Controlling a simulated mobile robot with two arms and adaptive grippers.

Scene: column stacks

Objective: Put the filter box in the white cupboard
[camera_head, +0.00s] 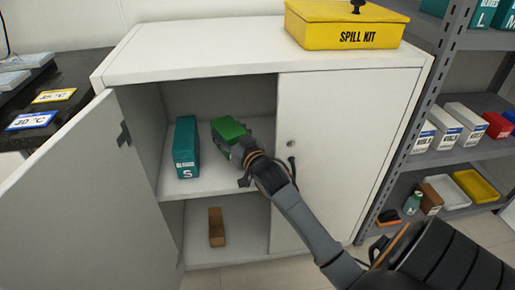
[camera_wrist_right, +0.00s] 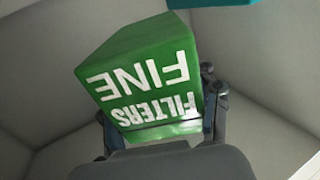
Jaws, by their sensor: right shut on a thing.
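The green filter box (camera_head: 229,128) is inside the white cupboard (camera_head: 349,130), at its upper shelf level. My right gripper (camera_head: 237,148) is shut on it, reaching in through the open left half. In the right wrist view the box (camera_wrist_right: 148,72) reads "FILTERS FINE", upside down, between the gripper's fingers (camera_wrist_right: 162,112). The head view does not show clearly whether the box's underside touches the shelf. The cupboard's left door (camera_head: 70,195) stands open and the right door is shut. My left gripper is not in view.
A teal gloves box (camera_head: 186,147) stands on the upper shelf left of the filter box. A small brown box (camera_head: 216,227) is on the lower shelf. A yellow spill kit (camera_head: 345,24) sits on top. A grey rack (camera_head: 423,85) stands to the right.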

